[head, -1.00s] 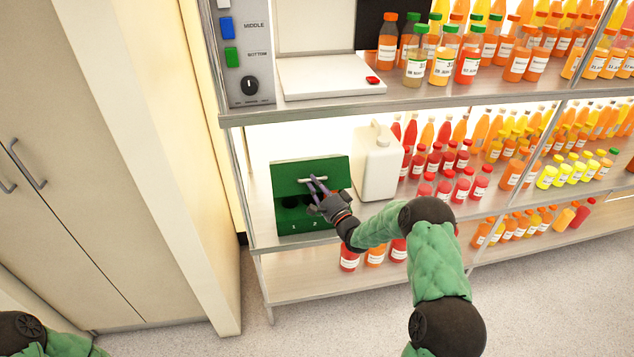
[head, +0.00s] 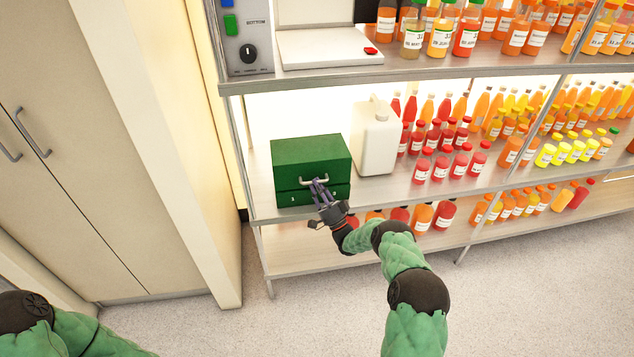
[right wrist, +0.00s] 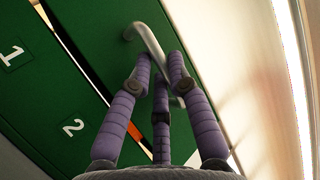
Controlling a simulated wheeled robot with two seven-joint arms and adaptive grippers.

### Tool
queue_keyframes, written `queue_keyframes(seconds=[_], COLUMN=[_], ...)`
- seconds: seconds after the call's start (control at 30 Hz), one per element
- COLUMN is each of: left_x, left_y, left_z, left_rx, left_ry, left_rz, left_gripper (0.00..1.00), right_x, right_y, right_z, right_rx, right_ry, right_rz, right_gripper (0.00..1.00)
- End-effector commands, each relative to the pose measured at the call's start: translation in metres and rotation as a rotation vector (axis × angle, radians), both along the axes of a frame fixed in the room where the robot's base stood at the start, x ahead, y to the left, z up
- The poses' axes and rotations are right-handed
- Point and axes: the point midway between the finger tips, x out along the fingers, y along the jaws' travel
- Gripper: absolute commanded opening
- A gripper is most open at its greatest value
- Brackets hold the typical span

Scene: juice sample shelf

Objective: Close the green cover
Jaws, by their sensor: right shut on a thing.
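The green cover (head: 308,155) is on a green box (head: 290,197) on the middle shelf. It now lies low over the box, with a dark line between cover and front. Its pale handle (head: 314,181) is at the front edge; the handle also shows in the right wrist view (right wrist: 150,45). My right gripper (head: 319,186) has its purple fingers (right wrist: 165,75) around the handle. In the right wrist view a narrow gap shows between the cover and the front marked 1 and 2. Of my left arm, only green sleeve and a dark joint show; its gripper is out of view.
A white jug (head: 376,140) stands right of the box. Several rows of juice bottles fill the shelf farther right. A control panel (head: 248,50) and a white device (head: 330,47) are above. A beige cabinet (head: 110,150) is at the left.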

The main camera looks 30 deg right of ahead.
Motion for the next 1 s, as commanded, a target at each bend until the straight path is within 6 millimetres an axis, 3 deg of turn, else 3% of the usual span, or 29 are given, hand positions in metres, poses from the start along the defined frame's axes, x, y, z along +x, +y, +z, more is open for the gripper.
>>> queue_keyframes(seconds=[0.03, 0.6, 0.63, 0.67, 1.0], left_x=[0.0000, -0.0001, -0.0001, -0.0002, -0.0001], left_y=[0.0000, 0.0000, 0.0000, 0.0000, 0.0000], left_z=[-0.0005, -0.0005, -0.0005, -0.0004, -0.0003], left_rx=[0.000, 0.000, 0.000, 0.000, 0.000], left_ry=[0.000, 0.000, 0.000, 0.000, 0.000], left_rz=[0.000, 0.000, 0.000, 0.000, 0.000], left_gripper=[0.40, 0.40, 0.40, 0.40, 0.40], right_x=[0.0045, 0.0043, 0.0043, 0.0042, 0.0040], right_y=[-0.0030, -0.0029, -0.0030, -0.0031, -0.0006], right_z=[-0.0065, -0.0073, -0.0073, -0.0072, -0.0076], right_rx=[-0.003, -0.010, -0.010, -0.010, -0.010], right_ry=[0.015, -0.008, -0.008, -0.009, -0.006], right_rz=[-0.013, -0.012, -0.012, -0.012, -0.007], right_gripper=[0.00, 0.00, 0.22, 0.30, 0.30])
